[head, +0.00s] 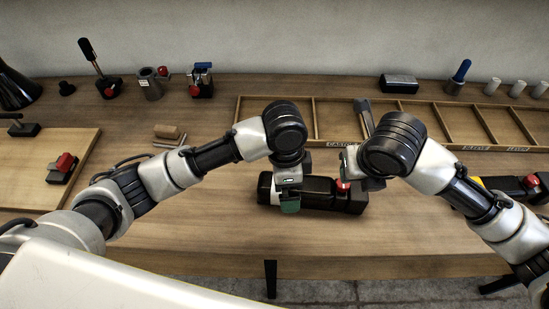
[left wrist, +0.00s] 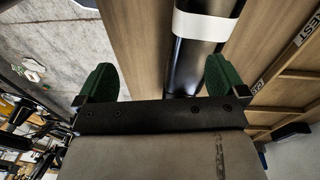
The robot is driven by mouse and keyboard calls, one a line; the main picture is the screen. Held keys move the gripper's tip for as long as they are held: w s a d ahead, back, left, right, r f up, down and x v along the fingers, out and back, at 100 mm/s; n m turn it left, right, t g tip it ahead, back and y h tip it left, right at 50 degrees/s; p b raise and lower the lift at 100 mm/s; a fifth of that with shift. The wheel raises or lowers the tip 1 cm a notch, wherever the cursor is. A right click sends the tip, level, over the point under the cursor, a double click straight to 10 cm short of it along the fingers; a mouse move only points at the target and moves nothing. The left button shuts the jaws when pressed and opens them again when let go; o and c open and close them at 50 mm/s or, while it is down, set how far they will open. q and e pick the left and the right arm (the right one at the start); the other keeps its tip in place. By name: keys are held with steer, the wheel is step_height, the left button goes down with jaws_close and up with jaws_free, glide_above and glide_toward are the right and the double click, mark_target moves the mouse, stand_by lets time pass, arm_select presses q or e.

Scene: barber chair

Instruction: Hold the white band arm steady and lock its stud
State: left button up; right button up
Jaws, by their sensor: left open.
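The black arm (head: 318,196) lies lengthwise near the front of the bench, with a red stud (head: 343,185) near its right end. Its white band (left wrist: 202,25) shows clearly in the left wrist view, wrapped around the black arm. My left gripper (head: 290,203) is over the left part of the arm and hides some of it. In the left wrist view, its green fingers (left wrist: 162,80) are apart, with the arm passing between and beyond them, nearer the right finger. My right gripper (head: 347,166) is close to the red stud; its fingers are too small and covered to read.
A second dark piece with a red knob (head: 530,183) lies at the right. A wooden board (head: 30,175) is at the left. The bench's front edge is close to the arm.

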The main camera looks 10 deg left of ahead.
arm_select(q)
steer(key=shift+m+t+y, duration=0.4)
steer(key=shift+m+y, duration=0.2)
steer(key=shift+m, duration=0.2)
steer(key=w+a, duration=0.1)
steer(key=w+a+r, duration=0.2)
steer(key=shift+w+a, duration=0.35)
steer(key=shift+w+a+f, duration=0.1)
step_height(320, 180, down, 10)
steer(key=shift+f, duration=0.2)
steer(key=shift+c, duration=0.5)
steer(key=c, duration=1.2)
steer(key=shift+c, duration=0.2)
